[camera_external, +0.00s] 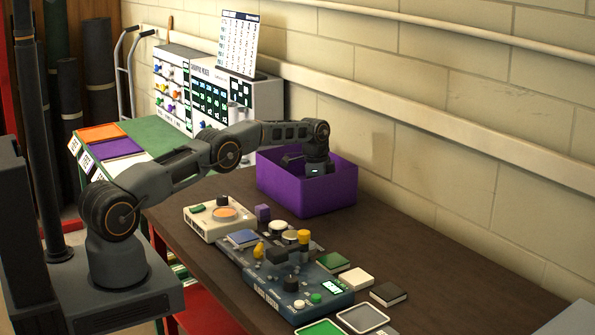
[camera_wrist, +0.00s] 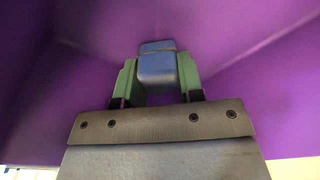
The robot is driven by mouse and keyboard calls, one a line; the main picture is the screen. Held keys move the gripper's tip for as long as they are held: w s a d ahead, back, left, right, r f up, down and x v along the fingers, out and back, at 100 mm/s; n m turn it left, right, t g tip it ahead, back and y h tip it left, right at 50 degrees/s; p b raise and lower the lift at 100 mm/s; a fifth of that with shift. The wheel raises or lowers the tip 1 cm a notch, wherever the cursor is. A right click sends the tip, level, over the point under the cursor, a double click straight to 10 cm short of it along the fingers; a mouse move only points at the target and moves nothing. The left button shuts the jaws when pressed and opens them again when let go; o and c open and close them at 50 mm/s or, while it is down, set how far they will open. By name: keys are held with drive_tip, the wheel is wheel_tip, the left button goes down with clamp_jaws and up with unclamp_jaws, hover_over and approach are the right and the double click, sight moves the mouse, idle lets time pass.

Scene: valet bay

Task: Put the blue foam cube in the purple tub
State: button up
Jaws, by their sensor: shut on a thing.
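The purple tub (camera_external: 307,200) stands on the dark table near the wall in the external view. Its purple inside (camera_wrist: 240,60) fills most of the wrist view. My gripper (camera_external: 315,168) reaches down inside the tub, and the tub's front wall hides its fingertips in the external view. In the wrist view, my gripper (camera_wrist: 157,80) has its green fingers shut on the blue foam cube (camera_wrist: 157,68), one on each side. I cannot tell whether the cube touches the tub's floor.
A small purple cube (camera_external: 263,213) lies in front of the tub. A beige device (camera_external: 220,222) and a blue panel (camera_external: 300,285) with several blocks and knobs cover the table's near side. A cabinet (camera_external: 265,105) with a calendar stands behind. The table right of the tub is clear.

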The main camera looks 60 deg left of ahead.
drive_tip(key=shift+f, duration=0.55)
drive_tip(key=shift+f, duration=0.1)
drive_tip(key=o, duration=0.9)
